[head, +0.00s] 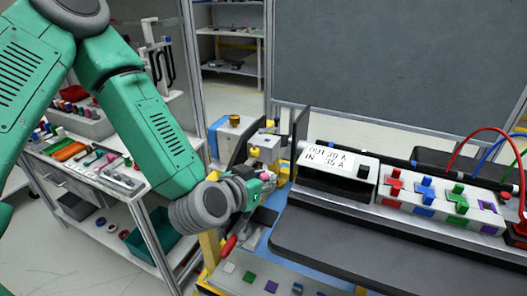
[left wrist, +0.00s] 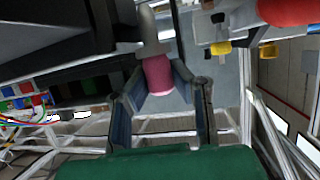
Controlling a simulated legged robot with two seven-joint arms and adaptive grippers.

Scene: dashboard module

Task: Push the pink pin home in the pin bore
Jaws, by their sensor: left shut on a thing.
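My left gripper (head: 258,188) is at the fixture in the middle of the head view, its arm coming in from the left. In the left wrist view the gripper (left wrist: 163,88) has its two fingers around the pink pin (left wrist: 158,74), shut on it. A grey rounded piece (left wrist: 150,32) lies in line beyond the pink part; I cannot tell whether it belongs to the pin. The pink pin shows as a small spot in the head view (head: 265,176). The pin bore cannot be made out, so how far the pin is in cannot be told. My right gripper is not in view.
A grey block with yellow parts (head: 265,148) stands just beyond the gripper. A labelled white box (head: 340,168) and a panel of coloured connectors (head: 440,204) stand to the right. A shelf cart (head: 105,190) with loose parts is at left.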

